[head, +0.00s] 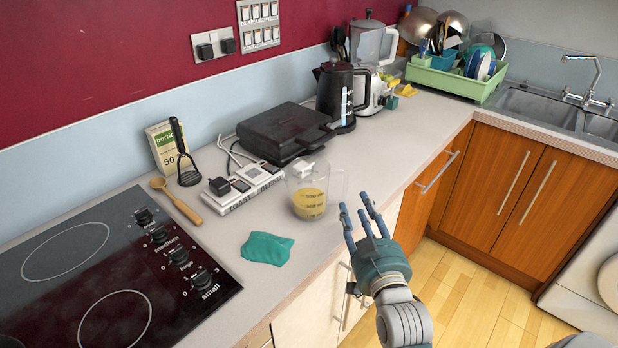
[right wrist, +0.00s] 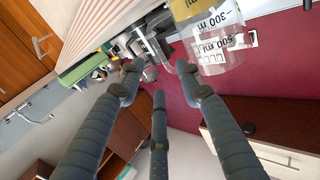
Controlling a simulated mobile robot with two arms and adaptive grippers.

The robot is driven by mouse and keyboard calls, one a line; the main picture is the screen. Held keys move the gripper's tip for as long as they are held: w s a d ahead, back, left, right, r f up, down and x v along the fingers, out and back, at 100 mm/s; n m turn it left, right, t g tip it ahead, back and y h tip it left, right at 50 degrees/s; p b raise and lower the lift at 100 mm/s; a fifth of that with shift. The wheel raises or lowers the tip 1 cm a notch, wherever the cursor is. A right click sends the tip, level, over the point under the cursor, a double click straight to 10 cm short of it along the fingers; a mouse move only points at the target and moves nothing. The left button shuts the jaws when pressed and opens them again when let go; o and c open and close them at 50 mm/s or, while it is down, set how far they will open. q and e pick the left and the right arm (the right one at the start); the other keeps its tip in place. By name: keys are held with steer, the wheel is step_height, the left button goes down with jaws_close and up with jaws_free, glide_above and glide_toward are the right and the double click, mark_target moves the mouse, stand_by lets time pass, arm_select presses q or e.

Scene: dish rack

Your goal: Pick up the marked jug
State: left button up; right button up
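The jug (head: 310,188) is a clear measuring jug with yellow liquid in its lower part and dark scale marks. It stands upright near the front edge of the counter, its handle towards the right. My right gripper (head: 355,235) is just right of the jug, beyond the counter's front edge. Its fingers are spread open and empty, apart from the jug. In the right wrist view the jug (right wrist: 208,42) shows at the top, beyond the right-hand fingertip of the gripper (right wrist: 158,76). I see no separate mark on the jug. My left gripper is not in view.
A teal cloth (head: 267,248) lies left of the jug. A black hob (head: 110,265) is at left. Bare counter (head: 385,150) lies behind right of the jug.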

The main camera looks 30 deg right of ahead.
mark_target(347, 186)
steer(key=shift+w+d+r, duration=0.2)
steer(key=shift+w, duration=0.35)
steer(key=shift+w+d+r, duration=0.2)
steer(key=shift+w, duration=0.3)
steer(key=p+x, duration=0.1)
steer(key=x, duration=0.1)
steer(key=shift+w, duration=0.3)
steer(key=shift+w+d, duration=0.15)
steer(key=shift+w, duration=0.15)
steer(key=x, duration=0.2)
steer(key=p+x, duration=0.1)
steer(key=x, duration=0.1)
steer(key=shift+w+f, duration=0.15)
steer(key=shift+f, duration=0.1)
steer(key=shift+w+d, duration=0.15)
steer(key=shift+w, duration=0.15)
steer(key=shift+w+f, duration=0.1)
steer(key=shift+f, duration=0.05)
steer(key=shift+c, duration=0.3)
jaws_close()
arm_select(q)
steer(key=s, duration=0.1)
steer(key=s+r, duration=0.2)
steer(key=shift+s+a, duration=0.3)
